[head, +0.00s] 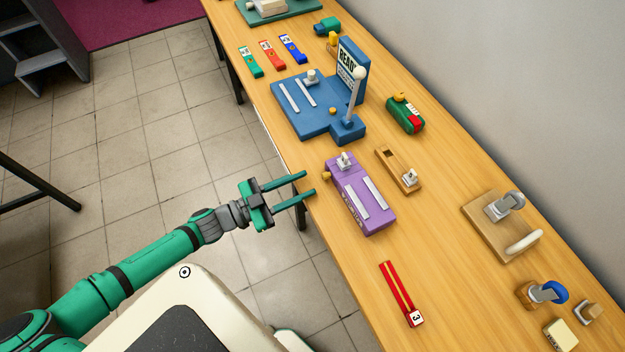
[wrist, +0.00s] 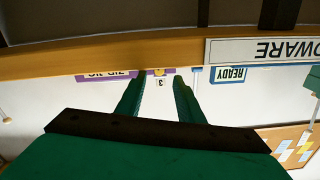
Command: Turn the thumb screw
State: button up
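A purple fixture (head: 348,197) with two pale strips and a silver clamp-like part (head: 344,160) on top stands near the table's left edge. In the wrist view, which is upside down, the gold knob (wrist: 158,72) shows between the open fingertips (wrist: 159,79), in front of the purple fixture (wrist: 110,76). No contact is visible.
A blue fixture (head: 297,115) with a READY sign (head: 347,70) stands beyond the purple one. A wooden block (head: 392,165) and a green-red device (head: 405,114) lie to its right. A red strip tool (head: 396,285) lies nearer. The table edge (head: 291,184) passes under my fingers.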

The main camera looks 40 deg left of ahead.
jog(key=v, duration=0.6)
jog(key=shift+d, duration=0.1)
